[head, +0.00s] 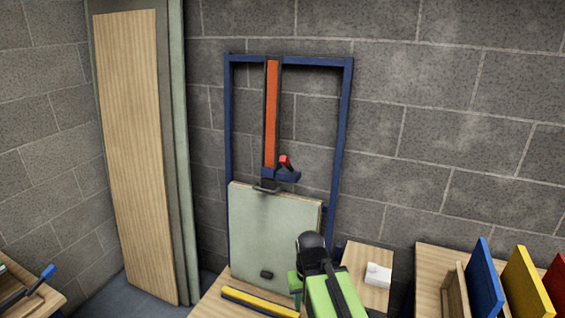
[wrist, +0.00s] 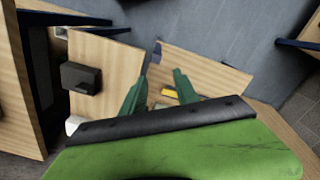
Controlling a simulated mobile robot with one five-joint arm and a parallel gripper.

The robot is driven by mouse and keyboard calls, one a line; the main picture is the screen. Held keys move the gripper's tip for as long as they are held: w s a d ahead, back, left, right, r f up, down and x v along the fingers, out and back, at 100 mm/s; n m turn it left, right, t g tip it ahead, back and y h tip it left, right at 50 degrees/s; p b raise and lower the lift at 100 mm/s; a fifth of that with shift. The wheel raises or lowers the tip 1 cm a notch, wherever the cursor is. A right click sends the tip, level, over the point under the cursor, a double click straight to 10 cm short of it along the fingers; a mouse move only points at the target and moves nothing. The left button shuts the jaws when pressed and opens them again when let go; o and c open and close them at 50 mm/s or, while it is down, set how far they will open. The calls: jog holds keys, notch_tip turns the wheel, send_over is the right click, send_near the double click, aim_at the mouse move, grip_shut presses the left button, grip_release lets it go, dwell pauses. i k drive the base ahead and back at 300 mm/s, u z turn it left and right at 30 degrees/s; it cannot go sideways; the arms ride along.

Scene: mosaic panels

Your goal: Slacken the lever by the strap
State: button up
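A small lever with a red tip (head: 285,161) sticks up from a dark blue buckle (head: 283,175). It stands just right of the lower end of an orange strap (head: 271,115). The strap runs down a blue frame (head: 343,110) on the block wall to the top edge of a pale green panel (head: 270,225). My arm is at the lower middle of the head view, below and right of the lever, and its fingertips cannot be made out there. In the wrist view my gripper (wrist: 160,74) has its two green fingers apart with nothing held between them. The lever is not recognisable in that view.
A yellow bar (head: 259,302) lies on the wooden bench before the panel. A white block (head: 378,274) sits on a wooden surface right of my arm. Blue (head: 485,280), yellow (head: 527,283) and red boards stand at the right. A tall wooden panel (head: 135,150) leans at left.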

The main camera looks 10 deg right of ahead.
aim_at(284, 160)
jog(key=z, duration=0.05)
jog(key=k, duration=1.15)
jog(key=u, duration=0.65)
jog(key=i, duration=1)
jog(key=u, duration=0.45)
jog(key=i, duration=0.75)
jog(key=z, duration=0.15)
